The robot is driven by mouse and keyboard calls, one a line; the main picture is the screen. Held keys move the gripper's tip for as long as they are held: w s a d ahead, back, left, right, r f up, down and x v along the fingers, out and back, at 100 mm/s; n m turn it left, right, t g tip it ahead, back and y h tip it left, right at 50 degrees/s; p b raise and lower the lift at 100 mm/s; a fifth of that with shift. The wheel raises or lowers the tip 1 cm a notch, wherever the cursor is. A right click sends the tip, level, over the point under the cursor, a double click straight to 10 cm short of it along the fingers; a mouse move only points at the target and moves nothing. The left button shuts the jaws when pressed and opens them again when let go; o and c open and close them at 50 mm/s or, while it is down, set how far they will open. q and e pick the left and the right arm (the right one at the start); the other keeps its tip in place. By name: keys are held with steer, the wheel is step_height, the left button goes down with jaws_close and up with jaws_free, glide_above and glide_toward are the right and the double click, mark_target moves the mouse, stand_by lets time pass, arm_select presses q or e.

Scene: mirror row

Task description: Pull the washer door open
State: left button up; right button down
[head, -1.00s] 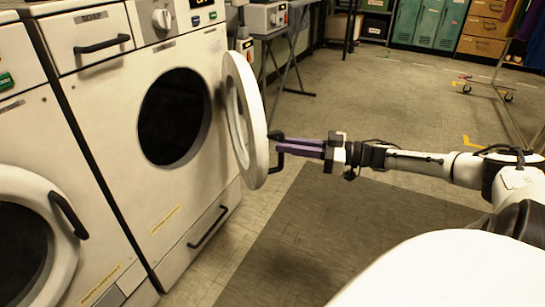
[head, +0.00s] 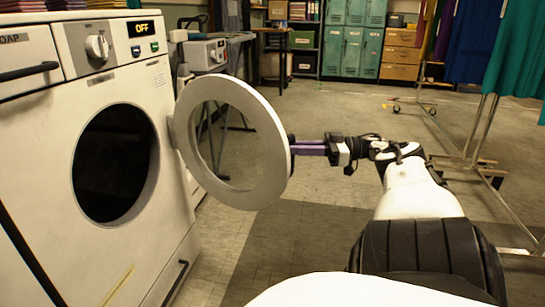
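The washer (head: 165,95) is a white front-loader with a dark round opening (head: 115,163). My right gripper (head: 302,148) comes in from the right and is at the door's outer edge. Its purple fingers are closed on the dark door handle (head: 291,139), which is mostly hidden behind the rim and fingers. My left gripper is out of view.
The washer's display (head: 141,28) reads OFF. A grey box-shaped device (head: 205,53) stands beyond the washer. A wheeled rack with hanging cloths (head: 480,45) is at the right. Teal lockers (head: 350,45) line the back. The floor between is clear.

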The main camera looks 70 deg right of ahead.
steer(key=shift+s+d+r, duration=0.1)
steer(key=shift+d+r, duration=0.05)
steer(key=shift+d, duration=0.05)
stand_by(0.3)
steer(key=c, duration=1.7)
jaws_free()
steer(key=shift+s, duration=0.3)
steer(key=shift+w, duration=0.15)
steer(key=shift+a, duration=0.1)
